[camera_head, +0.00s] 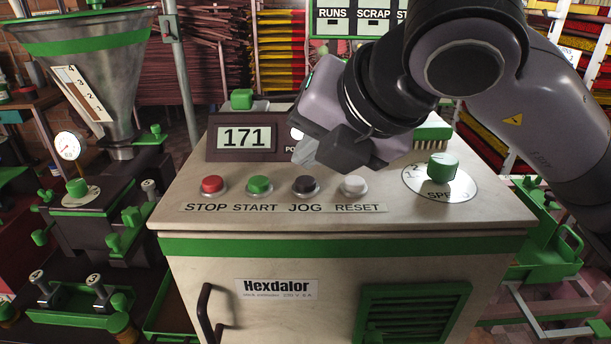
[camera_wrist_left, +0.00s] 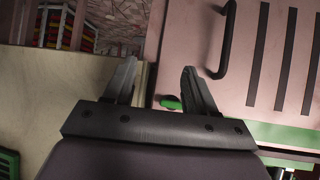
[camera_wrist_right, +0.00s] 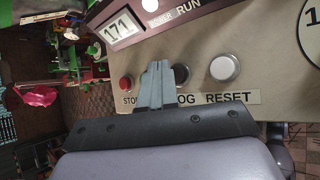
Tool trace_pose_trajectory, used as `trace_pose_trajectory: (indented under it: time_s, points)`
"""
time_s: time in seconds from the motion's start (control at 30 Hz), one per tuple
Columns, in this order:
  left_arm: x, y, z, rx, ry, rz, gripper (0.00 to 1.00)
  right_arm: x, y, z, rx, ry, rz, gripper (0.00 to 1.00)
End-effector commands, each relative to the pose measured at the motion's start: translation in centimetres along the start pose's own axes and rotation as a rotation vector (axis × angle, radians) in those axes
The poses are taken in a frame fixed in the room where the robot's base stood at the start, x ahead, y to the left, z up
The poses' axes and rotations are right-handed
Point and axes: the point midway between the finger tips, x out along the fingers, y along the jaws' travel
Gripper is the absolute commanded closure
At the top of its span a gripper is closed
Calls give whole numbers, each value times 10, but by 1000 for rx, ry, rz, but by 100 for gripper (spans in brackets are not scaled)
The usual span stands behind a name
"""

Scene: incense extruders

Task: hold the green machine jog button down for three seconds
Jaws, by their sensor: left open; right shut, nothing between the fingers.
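The control box (camera_head: 340,246) has green trim and a row of buttons on its sloped top. The black button (camera_head: 305,185) sits above the label JOG, between the green START button (camera_head: 259,185) and the white RESET button (camera_head: 354,185). In the right wrist view the black button (camera_wrist_right: 181,75) is beside the fingertips, partly covered, and START is hidden. My right gripper (camera_head: 304,153) is shut and empty; it appears above the button row, near the black button, and contact is not visible. My left gripper (camera_wrist_left: 156,70) is open and empty, outside the head view.
The red STOP button (camera_head: 212,185) is at the row's left end. A speed knob (camera_head: 442,168) is at the right, and a display (camera_head: 244,137) reading 171 stands behind the buttons. A hopper machine (camera_head: 100,65) stands at the left.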

Motion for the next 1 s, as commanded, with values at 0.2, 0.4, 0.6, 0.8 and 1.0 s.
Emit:
trace_pose_trajectory:
  time_s: [0.2, 0.4, 0.6, 0.8, 1.0]
  points:
    - [-2, 0, -2, 0, 0, 0, 44, -3, 3, 2, 0, -1, 1, 100]
    - [-7, 0, -10, 0, 0, 0, 44, -17, 13, 12, -1, -1, 2, 100]
    - [-13, 0, -17, 0, 1, 0, 44, -31, 23, 22, 0, -1, 2, 100]
    - [-14, 0, -19, 0, 1, 0, 44, -35, 26, 26, 0, 0, 1, 100]
    - [-14, 0, -19, 0, 1, 0, 44, -35, 26, 25, 0, 0, 1, 100]
